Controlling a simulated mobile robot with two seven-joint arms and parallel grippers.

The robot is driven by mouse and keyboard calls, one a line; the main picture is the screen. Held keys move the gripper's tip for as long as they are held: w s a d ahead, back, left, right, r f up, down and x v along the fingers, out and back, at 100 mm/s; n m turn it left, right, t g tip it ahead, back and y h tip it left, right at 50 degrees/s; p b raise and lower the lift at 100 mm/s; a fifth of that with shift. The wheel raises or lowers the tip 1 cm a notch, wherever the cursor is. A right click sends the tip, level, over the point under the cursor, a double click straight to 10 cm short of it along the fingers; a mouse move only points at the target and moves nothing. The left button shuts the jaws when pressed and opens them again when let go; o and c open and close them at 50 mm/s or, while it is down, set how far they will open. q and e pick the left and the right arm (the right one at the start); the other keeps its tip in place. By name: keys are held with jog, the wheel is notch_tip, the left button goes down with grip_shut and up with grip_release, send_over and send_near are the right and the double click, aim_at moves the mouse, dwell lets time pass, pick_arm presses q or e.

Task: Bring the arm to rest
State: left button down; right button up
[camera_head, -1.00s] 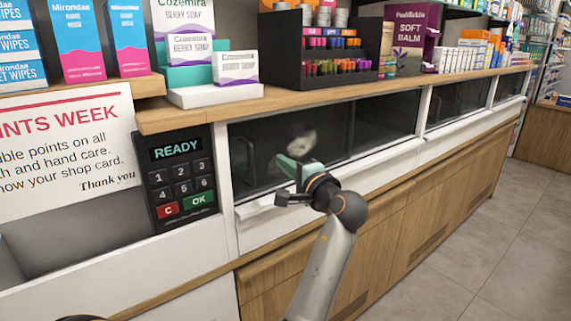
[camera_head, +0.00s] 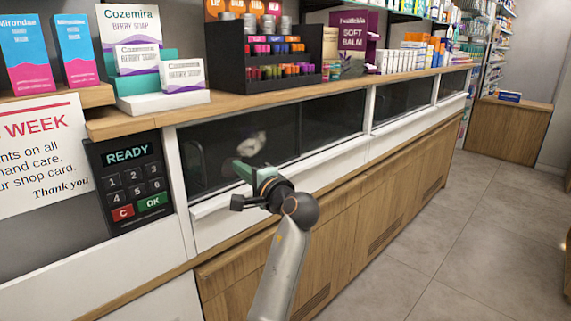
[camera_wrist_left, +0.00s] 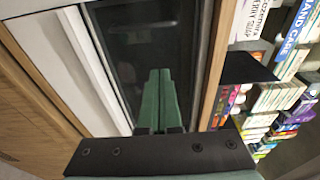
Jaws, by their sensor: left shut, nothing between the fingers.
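My left gripper (camera_head: 240,172) is in the middle of the head view, its green fingers shut and empty. It is in front of a dark glass panel (camera_head: 225,150) in the counter front, above a white ledge (camera_head: 225,202). In the left wrist view the closed green fingers (camera_wrist_left: 160,74) point towards the dark glass (camera_wrist_left: 150,40). I cannot tell how far apart fingertips and glass are. My right gripper is not in view.
A keypad (camera_head: 130,182) reading READY is left of the gripper. The wooden counter top (camera_head: 300,97) above carries soap boxes (camera_head: 182,75) and a black display rack (camera_head: 265,70). Wooden drawer fronts (camera_head: 340,220) are below. The grey floor (camera_head: 470,230) at the right is clear.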

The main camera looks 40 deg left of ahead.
pick_arm(q)
jog(key=w+d+f+m+t+h, duration=0.1)
jog(key=d+f+m+t+h, duration=0.45)
jog(key=f, duration=0.75)
jog(key=w+d+f+n+t+h, duration=0.15)
jog(key=d+f+h, duration=0.25)
jog(key=d+f, duration=0.7)
jog(key=s+d+f+n+g+h, duration=0.1)
jog(key=s+d+f+n+h, duration=0.1)
jog(key=s+d+f+h, duration=0.3)
jog(key=s+d+f+n+g+h, duration=0.1)
jog(key=s+d+f+h, duration=0.4)
jog(key=s+d+f, duration=0.6)
jog(key=s+f+n, duration=0.1)
jog(key=s+f, duration=0.4)
jog(key=s, duration=0.2)
jog(key=shift+d+n, duration=0.4)
